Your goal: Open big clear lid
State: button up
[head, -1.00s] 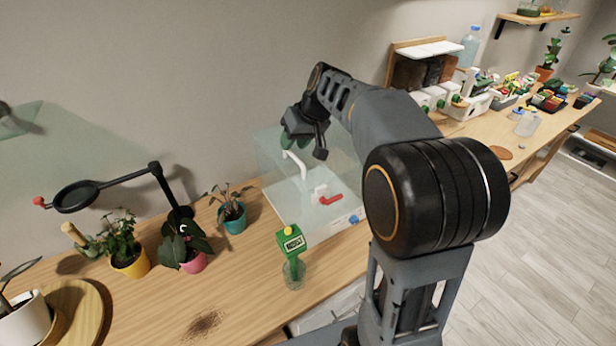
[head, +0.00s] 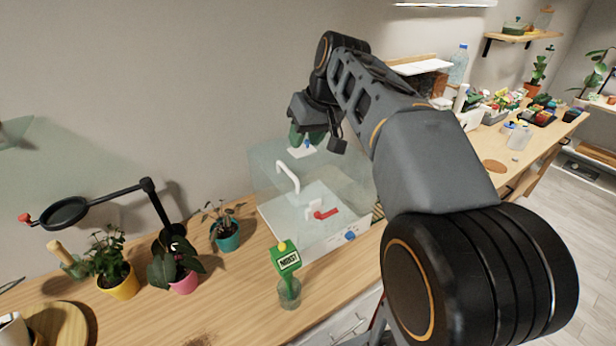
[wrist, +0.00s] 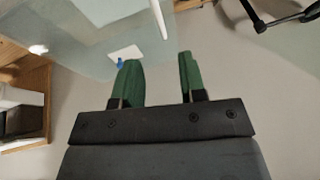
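The clear box (head: 335,178) stands on the wooden bench against the wall, with a see-through lid whose edges are hard to make out. A white bar handle (head: 288,177) shows at its left front, and a red-handled part (head: 325,214) shows lower down. My gripper (head: 308,138) is above the back of the box, partly hidden by my arm. In the wrist view, its two green fingers (wrist: 158,72) are apart with nothing between them. A clear panel (wrist: 100,30) lies beyond them, with a white plate (wrist: 126,53) bearing a blue piece and part of the white bar.
Potted plants, including a teal pot (head: 225,236), and a black magnifier arm (head: 155,208) stand to the left. A cluttered bench (head: 495,160) extends right.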

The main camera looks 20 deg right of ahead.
jog(key=s+a+f+m+h, duration=0.1)
jog(key=s+f, duration=0.4)
jog(key=f, duration=0.1)
jog(key=shift+s+a, duration=0.35)
jog(key=shift+f, duration=0.1)
